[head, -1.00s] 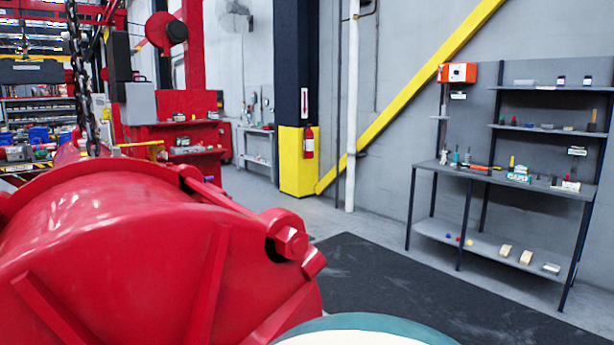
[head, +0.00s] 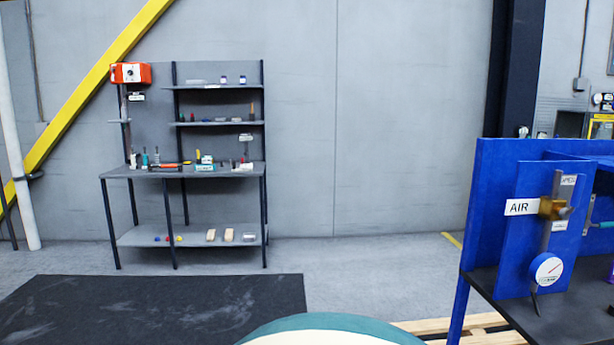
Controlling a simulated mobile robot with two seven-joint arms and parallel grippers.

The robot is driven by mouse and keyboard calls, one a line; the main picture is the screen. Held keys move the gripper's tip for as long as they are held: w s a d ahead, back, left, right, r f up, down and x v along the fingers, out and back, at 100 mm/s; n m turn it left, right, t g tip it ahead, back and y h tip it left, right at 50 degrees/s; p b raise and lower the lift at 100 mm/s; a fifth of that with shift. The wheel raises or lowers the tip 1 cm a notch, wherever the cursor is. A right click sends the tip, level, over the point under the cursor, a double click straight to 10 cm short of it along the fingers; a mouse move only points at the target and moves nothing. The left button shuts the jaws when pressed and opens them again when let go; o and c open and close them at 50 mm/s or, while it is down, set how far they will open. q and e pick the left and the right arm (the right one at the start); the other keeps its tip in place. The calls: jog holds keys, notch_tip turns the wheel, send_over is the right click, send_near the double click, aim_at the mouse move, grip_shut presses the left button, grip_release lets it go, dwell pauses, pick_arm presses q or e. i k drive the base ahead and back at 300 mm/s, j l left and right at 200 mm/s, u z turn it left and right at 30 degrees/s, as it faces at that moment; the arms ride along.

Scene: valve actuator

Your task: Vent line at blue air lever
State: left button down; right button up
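A blue panel stand (head: 497,190) is at the right of the head view. A white label reading AIR (head: 522,207) is on it, beside a brass valve fitting (head: 553,208) on a grey upright bar. A white-faced gauge with a blue rim (head: 546,270) sits below the fitting. A lever at the fitting is too small to make out clearly. A teal-handled part (head: 605,225) shows at the right edge. Neither of my grippers is in view.
A grey shelf bench (head: 185,170) with small tools stands against the wall at the left. A dark mat (head: 160,312) lies before it. A wooden pallet (head: 480,330) is on the floor by the blue stand. Grey floor between bench and stand is clear.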

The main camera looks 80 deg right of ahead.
aim_at(564, 213)
jog(key=l+z, duration=0.1)
jog(key=z, duration=3.95)
jog(key=i+l, duration=0.5)
jog(key=i+l+u, duration=0.1)
jog(key=i+l, duration=0.35)
jog(key=l, duration=0.3)
